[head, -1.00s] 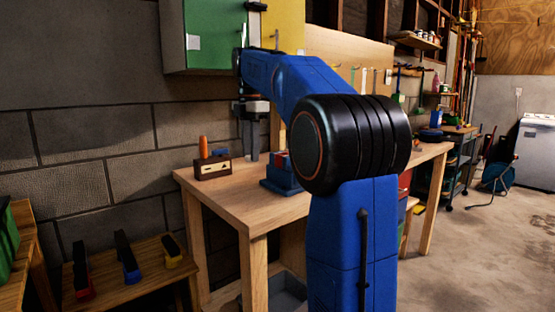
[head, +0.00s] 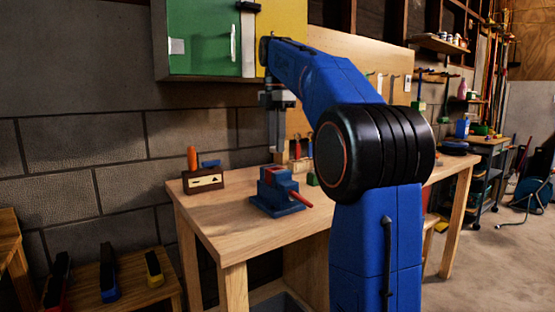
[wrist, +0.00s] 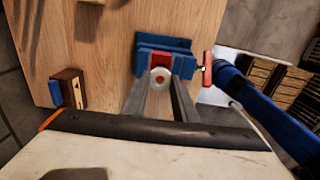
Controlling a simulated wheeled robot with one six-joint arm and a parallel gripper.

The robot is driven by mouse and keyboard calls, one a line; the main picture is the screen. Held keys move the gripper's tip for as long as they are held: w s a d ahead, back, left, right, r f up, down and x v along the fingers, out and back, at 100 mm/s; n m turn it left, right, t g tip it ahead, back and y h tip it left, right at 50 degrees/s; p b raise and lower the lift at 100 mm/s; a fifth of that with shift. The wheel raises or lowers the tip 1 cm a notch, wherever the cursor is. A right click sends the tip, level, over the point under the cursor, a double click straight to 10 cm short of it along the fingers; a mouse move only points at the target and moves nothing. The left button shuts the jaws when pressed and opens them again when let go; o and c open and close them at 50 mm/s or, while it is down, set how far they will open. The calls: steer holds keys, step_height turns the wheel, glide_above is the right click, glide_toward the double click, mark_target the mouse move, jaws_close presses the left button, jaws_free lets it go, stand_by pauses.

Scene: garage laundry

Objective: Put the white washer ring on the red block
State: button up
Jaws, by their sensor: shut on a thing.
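My gripper (wrist: 160,84) is shut on the white washer ring (wrist: 160,84), which sits between the two fingertips in the wrist view. The red block (wrist: 140,61) shows just beyond the ring, between the blue jaws of a vise (wrist: 165,43). The ring overlaps part of the block in that view, and I cannot tell the height gap between them. In the head view my gripper (head: 276,146) hangs upright over the bench, near the vise (head: 275,200). The ring is too small to make out there.
The vise has a red handle (head: 301,199) sticking out to the right. A small wooden box (head: 203,181) with an orange-handled item stands at the left of the workbench (head: 215,215). Tools stand behind the vise. A green cabinet (head: 205,48) hangs above. The front of the bench is clear.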

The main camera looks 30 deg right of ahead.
steer(key=shift+f, duration=2.5)
steer(key=shift+f, duration=0.15)
steer(key=o, duration=1)
step_height(320, 180, up, 8)
steer(key=shift+f, duration=0.1)
